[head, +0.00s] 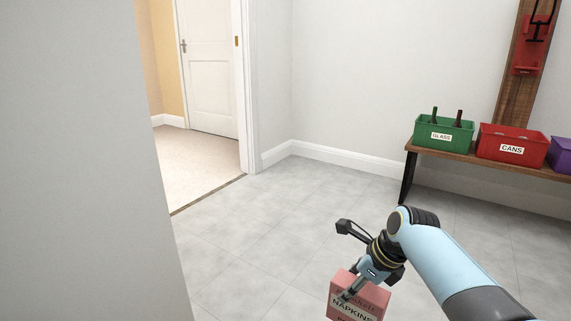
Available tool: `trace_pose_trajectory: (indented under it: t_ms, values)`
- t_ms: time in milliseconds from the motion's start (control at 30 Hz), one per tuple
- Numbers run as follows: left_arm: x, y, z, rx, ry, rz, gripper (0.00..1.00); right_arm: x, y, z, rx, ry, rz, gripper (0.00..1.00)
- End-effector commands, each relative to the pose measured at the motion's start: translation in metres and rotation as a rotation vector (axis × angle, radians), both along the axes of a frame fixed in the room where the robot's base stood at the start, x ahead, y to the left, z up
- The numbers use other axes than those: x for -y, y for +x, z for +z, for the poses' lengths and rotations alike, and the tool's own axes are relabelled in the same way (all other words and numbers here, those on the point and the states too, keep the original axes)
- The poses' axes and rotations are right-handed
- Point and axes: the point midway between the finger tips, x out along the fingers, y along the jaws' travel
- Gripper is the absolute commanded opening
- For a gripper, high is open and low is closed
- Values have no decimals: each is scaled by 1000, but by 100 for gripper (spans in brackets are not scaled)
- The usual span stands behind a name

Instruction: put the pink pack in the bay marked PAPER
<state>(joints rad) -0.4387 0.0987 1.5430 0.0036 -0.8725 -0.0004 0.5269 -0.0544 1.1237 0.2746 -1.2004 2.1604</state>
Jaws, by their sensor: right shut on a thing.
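The pink pack (371,296), labelled NAPKINS, is at the bottom of the head view. My right gripper (350,292) is shut on it and holds it over the grey tiled floor. The pack's lower part is cut off by the picture's edge. No bay marked PAPER shows. A green bin marked GLASS (462,133) and a red bin marked CANS (537,149) stand on a wooden bench at the right. A purple bin (562,155) is cut off at the right edge and no label shows on it. My left gripper is not in view.
The wooden bench (425,151) stands against the back wall. Red wall-mounted hardware (531,47) hangs on a wooden board above it. A near wall (80,160) fills the left side. A doorway opens onto a carpeted room with a white door (210,70). The tiled floor (300,200) between is clear.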

Motion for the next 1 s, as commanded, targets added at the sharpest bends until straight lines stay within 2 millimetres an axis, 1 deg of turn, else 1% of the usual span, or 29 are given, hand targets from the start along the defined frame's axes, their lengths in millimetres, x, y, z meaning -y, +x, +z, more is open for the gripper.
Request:
trace_pose_trajectory:
  t_ms: [33, 100, 167, 200, 267, 300, 400, 500, 600, 667, 800, 1000]
  values:
    - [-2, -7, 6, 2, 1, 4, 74, 0, 7, 39, 24, 1, 0, 0]
    - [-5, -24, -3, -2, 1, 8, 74, 0, 11, 64, 37, 1, 0, 0]
    - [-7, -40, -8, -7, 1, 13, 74, 0, 14, 85, 49, 0, 0, 0]
    - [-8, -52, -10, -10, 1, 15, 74, 0, 16, 99, 56, 0, 0, 0]
    - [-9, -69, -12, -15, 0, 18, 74, 0, 18, 117, 64, 0, 1, 0]
    - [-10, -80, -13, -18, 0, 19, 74, 0, 20, 128, 69, 0, 0, 0]
    - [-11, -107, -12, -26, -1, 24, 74, 0, 22, 150, 80, 0, 0, 0]
    - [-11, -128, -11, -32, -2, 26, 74, 0, 24, 165, 86, 0, 0, 0]
    - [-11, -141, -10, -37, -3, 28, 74, 0, 25, 172, 89, 0, 0, 0]
    - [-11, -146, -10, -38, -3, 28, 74, 0, 25, 174, 89, 0, 0, 0]
    - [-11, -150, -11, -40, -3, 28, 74, 0, 25, 174, 89, 0, 0, 0]
    - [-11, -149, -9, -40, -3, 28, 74, 0, 25, 176, 90, 0, 1, 0]
